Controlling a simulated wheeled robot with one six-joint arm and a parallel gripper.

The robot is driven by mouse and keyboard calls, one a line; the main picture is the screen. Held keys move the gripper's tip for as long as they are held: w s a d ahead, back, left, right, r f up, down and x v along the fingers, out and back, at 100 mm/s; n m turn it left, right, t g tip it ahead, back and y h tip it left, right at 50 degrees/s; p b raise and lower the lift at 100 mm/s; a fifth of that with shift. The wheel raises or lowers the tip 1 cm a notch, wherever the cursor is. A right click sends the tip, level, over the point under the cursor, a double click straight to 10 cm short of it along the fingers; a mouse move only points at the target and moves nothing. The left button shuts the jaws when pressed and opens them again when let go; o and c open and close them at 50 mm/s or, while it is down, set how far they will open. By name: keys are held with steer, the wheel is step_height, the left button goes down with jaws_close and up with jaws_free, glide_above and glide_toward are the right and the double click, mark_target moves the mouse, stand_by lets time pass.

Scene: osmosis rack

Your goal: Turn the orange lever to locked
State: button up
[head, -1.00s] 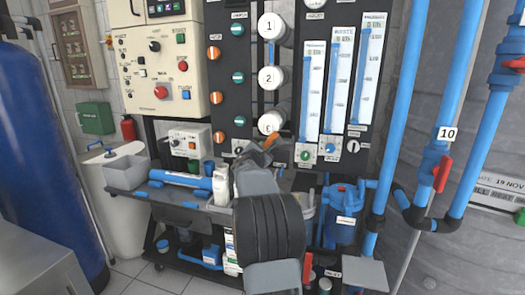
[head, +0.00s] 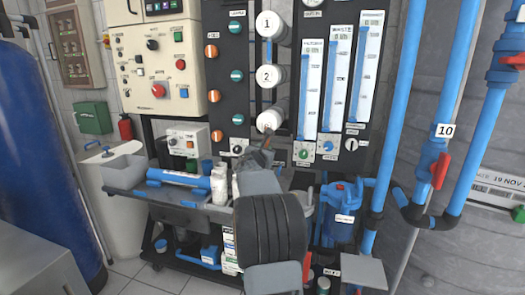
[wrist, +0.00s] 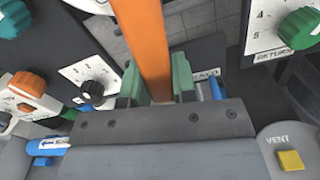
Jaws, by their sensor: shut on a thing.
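The orange lever (wrist: 146,45) runs from the top of the wrist view down between the green fingertips of my gripper (wrist: 158,84). The fingers are shut on it, one on each side. In the head view my gripper (head: 256,155) is at the lower part of the black panel, just below the white cylinder end marked E (head: 270,121). There the lever is mostly hidden by my gripper and arm. A label by the right fingertip in the wrist view is partly covered, and I cannot read the lever's position from it.
A black knob (wrist: 92,90) on a numbered dial and an orange knob (wrist: 27,91) are left of my gripper in the wrist view. A green knob (wrist: 299,28) is at right. White bottles (head: 220,184) stand on the grey bench below the panel.

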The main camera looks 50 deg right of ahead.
steer(key=shift+s+d+f+n, duration=0.15)
steer(key=shift+s+n, duration=0.15)
steer(key=shift+n, duration=0.7)
steer(key=o, duration=0.9)
steer(key=v, duration=1.4)
steer(key=shift+d, duration=0.1)
